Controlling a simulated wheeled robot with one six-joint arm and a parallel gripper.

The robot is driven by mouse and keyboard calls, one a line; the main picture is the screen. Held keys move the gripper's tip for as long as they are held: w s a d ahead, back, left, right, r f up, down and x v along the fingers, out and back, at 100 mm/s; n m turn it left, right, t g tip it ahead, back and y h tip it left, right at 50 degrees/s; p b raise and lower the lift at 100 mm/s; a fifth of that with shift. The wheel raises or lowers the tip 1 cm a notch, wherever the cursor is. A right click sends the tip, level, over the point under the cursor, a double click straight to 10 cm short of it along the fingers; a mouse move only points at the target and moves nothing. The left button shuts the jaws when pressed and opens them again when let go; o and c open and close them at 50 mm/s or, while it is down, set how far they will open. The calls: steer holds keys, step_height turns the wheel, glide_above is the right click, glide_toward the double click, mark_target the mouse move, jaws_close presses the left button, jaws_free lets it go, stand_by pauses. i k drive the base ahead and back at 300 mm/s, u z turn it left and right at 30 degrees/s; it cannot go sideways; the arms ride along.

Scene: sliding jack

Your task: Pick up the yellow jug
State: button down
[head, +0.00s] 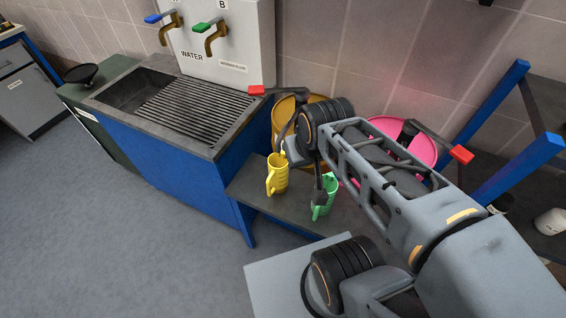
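The yellow jug (277,176) stands upright on the low dark shelf, to the right of the blue sink unit. A green jug (325,197) stands to its right, partly covered by a dark end part of my arm. My arm reaches in from the lower right, with its wrist above and just right of the yellow jug. My gripper (319,190) seems to be the small dark part hanging between the two jugs. Its fingers are not clear, and I cannot tell whether it touches either jug.
The low shelf (247,188) adjoins the sink unit (165,138). A yellow-orange drum (284,108) and a pink drum (423,148) stand behind, partly hidden by my arm. A blue-framed rack (497,103) is at right. The grey floor at left is clear.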

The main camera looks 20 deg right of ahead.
mark_target(277, 180)
steer(key=i, duration=0.25)
steer(key=u, duration=0.05)
steer(key=k, duration=1.2)
steer(key=u, duration=0.75)
steer(key=i, duration=0.85)
steer(key=u, duration=0.75)
